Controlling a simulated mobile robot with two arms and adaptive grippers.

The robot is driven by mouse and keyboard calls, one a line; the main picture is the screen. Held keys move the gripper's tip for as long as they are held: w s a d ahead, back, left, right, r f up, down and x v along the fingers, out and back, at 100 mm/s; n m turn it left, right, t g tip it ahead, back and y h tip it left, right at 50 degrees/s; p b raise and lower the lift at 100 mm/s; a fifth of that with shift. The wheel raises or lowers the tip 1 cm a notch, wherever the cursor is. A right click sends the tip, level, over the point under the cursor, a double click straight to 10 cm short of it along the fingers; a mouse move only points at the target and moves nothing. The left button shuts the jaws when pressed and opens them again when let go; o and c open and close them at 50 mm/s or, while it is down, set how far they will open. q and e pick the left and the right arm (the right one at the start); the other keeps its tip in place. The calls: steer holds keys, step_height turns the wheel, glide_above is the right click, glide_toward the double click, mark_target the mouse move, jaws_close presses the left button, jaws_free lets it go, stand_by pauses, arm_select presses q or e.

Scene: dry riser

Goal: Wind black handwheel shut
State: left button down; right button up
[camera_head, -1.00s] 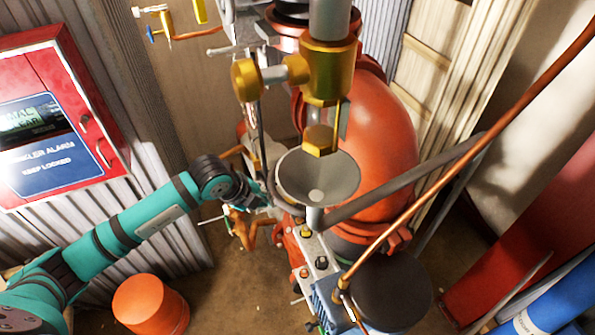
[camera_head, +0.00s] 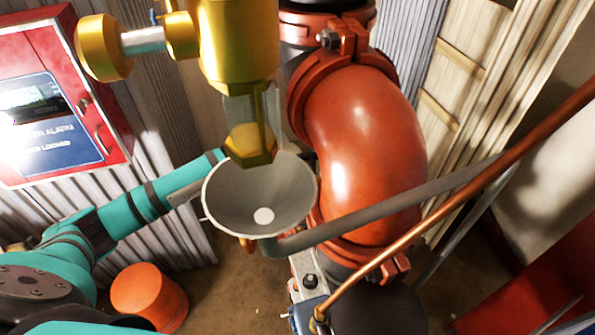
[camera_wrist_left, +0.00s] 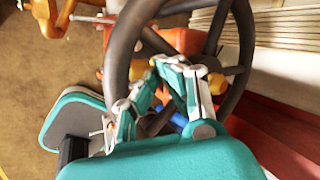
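The black handwheel (camera_wrist_left: 243,50) fills the upper middle of the left wrist view, its dark rim curving on both sides with spokes inside. My left gripper (camera_wrist_left: 160,72), teal with white-jointed fingers, reaches up in front of the wheel. Its fingertips lie inside the ring, close to the spokes and a small yellow part. Whether they touch or grip a spoke is unclear. In the head view my left arm runs behind the grey funnel (camera_head: 229,205), which hides the gripper. I cannot make out the handwheel there. My right gripper is in neither view.
A brass valve (camera_head: 238,45) hangs above the funnel. A large red pipe elbow (camera_head: 360,135) stands right of it. A grey pipe (camera_head: 400,203) and a copper pipe (camera_head: 450,205) cross in front. A red alarm cabinet (camera_head: 50,95) and an orange bucket (camera_head: 148,298) are at left.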

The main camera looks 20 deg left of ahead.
arm_select(q)
steer(key=w+b, duration=0.4)
steer(key=w, duration=0.4)
steer(key=shift+w+a+r+p, duration=0.1)
steer(key=shift+a+r+p, duration=0.15)
steer(key=shift+r+p, duration=0.9)
steer(key=shift+w+a+r+p, duration=0.1)
steer(key=shift+a+r+p, duration=0.15)
steer(key=shift+r+p, duration=0.85)
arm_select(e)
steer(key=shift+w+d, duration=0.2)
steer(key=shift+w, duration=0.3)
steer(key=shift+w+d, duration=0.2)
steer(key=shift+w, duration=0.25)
